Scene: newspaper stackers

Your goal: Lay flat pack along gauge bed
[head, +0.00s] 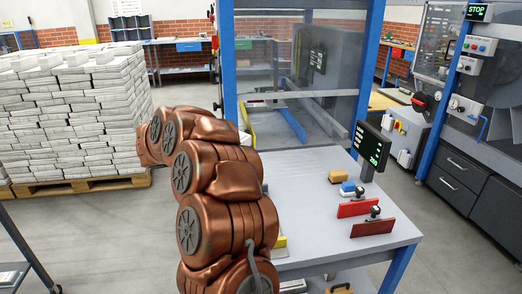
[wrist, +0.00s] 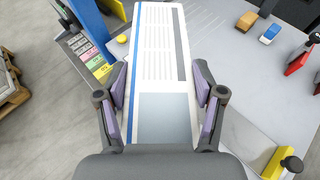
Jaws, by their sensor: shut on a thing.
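The flat pack (wrist: 158,45) is a long white slab with a blue stripe along its left edge, printed lines and a grey panel. My gripper (wrist: 159,80) is shut on it in the wrist view, with purple pads at its two long sides. The pack points away from me over the grey table (wrist: 240,80). I cannot tell its height above the top. Fine lines marked on the table right of the pack may belong to the gauge bed (wrist: 212,22).
Two red-based clamps (head: 355,208) (head: 372,228), an orange block (head: 338,176), a blue-and-white block (head: 348,189) and a display (head: 374,148) stand on the table. A yellow block with a black knob (wrist: 283,163) is near right. Stacked newspapers (head: 75,110) stand at left.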

